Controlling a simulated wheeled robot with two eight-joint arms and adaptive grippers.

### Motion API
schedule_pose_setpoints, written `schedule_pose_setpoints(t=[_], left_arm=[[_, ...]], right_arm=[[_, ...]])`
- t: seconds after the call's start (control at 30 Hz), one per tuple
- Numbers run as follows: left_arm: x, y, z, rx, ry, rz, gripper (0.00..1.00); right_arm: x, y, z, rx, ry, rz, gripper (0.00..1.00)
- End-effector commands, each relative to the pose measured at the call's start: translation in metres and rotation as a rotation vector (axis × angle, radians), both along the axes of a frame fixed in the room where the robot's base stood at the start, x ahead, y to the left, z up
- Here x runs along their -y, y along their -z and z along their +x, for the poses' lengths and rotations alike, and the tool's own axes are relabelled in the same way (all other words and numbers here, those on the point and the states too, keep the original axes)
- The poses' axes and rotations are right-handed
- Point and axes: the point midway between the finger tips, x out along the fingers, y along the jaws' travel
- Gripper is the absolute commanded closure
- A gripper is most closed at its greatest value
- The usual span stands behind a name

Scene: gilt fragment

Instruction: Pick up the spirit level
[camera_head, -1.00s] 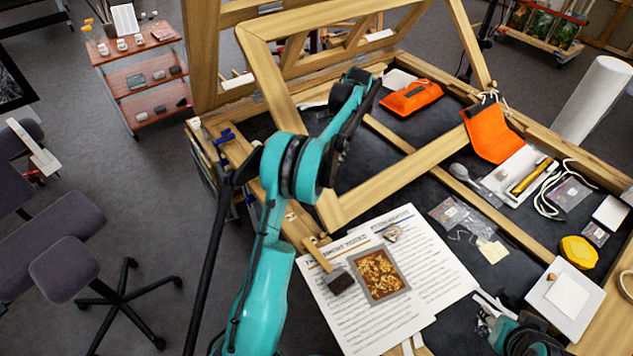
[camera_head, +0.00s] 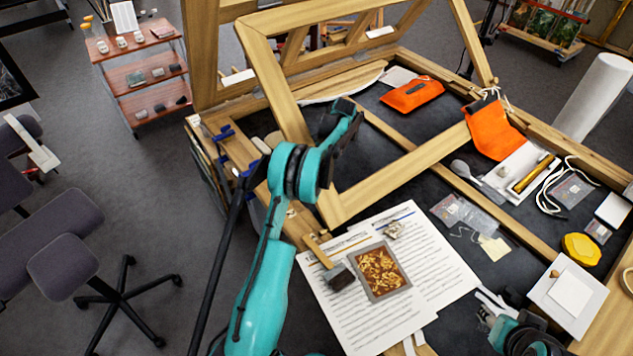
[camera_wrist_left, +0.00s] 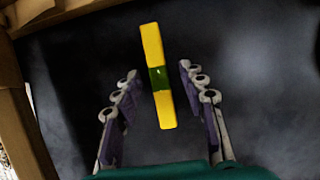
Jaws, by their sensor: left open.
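The spirit level (camera_wrist_left: 153,45) is a yellow bar with a green vial at its middle. In the left wrist view it lies on a dark surface, nearly upright in the picture and slightly tilted. My left gripper (camera_wrist_left: 158,72) is open, with its purple-padded fingers on either side of the bar's lower half and a gap visible on both sides. In the head view my left arm hides these fingers, and I cannot make out the level there. My right gripper (camera_head: 490,304) is at the lower right, partly out of clear view; its opening is unclear.
A slanted wooden easel frame (camera_head: 410,172) stands close beside my left wrist. Printed sheets (camera_head: 345,318) with a gilt fragment (camera_head: 381,271) lie in front. Orange pouches (camera_head: 412,95), a white tray and a yellow pot (camera_head: 580,249) are to the right.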

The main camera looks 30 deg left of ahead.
Motion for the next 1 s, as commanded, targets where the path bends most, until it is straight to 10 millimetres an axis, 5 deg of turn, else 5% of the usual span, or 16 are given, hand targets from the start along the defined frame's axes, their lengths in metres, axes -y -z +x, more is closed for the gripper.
schedule_pose_setpoints(t=[0.17,0.33,0.9,1.0], left_arm=[[0.000,-0.001,0.000,0.000,0.000,0.000,0.59],[0.000,-0.001,0.000,0.000,0.000,0.000,1.00],[0.000,-0.016,0.000,0.000,0.000,0.000,1.00],[0.006,-0.013,0.014,0.001,0.001,0.000,1.00]], right_arm=[[0.000,-0.001,0.000,0.000,0.000,0.000,0.60],[0.000,-0.001,0.000,0.000,0.000,0.000,0.60],[0.000,-0.008,0.000,0.000,0.000,0.000,0.60],[0.000,-0.009,0.000,0.000,0.000,0.000,0.60]])
